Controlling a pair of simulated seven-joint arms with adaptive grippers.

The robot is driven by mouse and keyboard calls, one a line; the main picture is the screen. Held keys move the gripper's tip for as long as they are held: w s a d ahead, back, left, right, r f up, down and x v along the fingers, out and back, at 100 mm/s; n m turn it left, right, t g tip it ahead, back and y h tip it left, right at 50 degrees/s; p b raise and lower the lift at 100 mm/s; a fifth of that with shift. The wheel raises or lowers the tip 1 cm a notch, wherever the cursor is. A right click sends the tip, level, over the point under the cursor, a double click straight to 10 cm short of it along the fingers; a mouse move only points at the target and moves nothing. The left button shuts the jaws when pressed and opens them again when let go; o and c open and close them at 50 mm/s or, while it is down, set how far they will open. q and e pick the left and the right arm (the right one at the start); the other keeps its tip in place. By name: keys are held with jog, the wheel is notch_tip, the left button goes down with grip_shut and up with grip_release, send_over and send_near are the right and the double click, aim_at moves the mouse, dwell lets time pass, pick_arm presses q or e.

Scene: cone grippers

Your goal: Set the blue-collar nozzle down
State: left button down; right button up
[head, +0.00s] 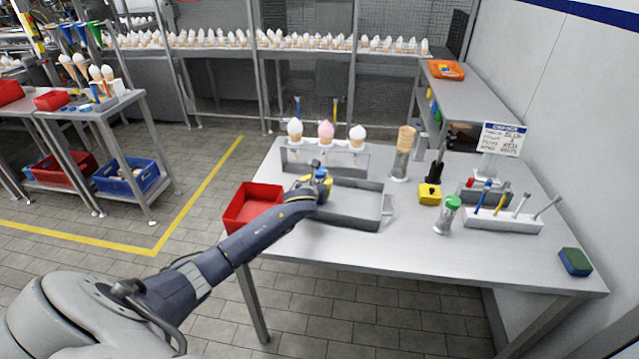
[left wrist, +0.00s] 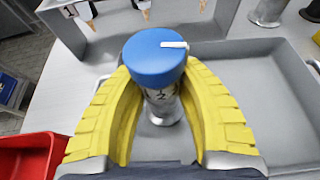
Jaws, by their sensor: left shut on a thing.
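The blue-collar nozzle shows in the left wrist view as a blue cap (left wrist: 155,57) with a white mark, above a metal body with dark print. My left gripper (left wrist: 160,105), with yellow ribbed fingers, is shut around its metal body. In the head view the left gripper (head: 317,180) is over the left end of the grey tray (head: 345,222), and a bit of the blue nozzle (head: 321,172) shows there. The nozzle looks upright. Its lower end is partly hidden, and I cannot tell whether it touches the tray floor. My right gripper is not in view.
A red bin (head: 250,208) stands left of the tray. A rack with several cones (head: 326,155) stands behind it. To the right are a green-capped nozzle (head: 447,215), a yellow block (head: 429,194) and a white tool holder (head: 500,220). The table's front right is mostly clear.

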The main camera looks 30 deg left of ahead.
pick_arm(q)
jog(key=c, duration=0.9)
grip_release()
jog(key=shift+f, duration=0.15)
jog(key=shift+r, duration=0.2)
jog(key=v, duration=1.2)
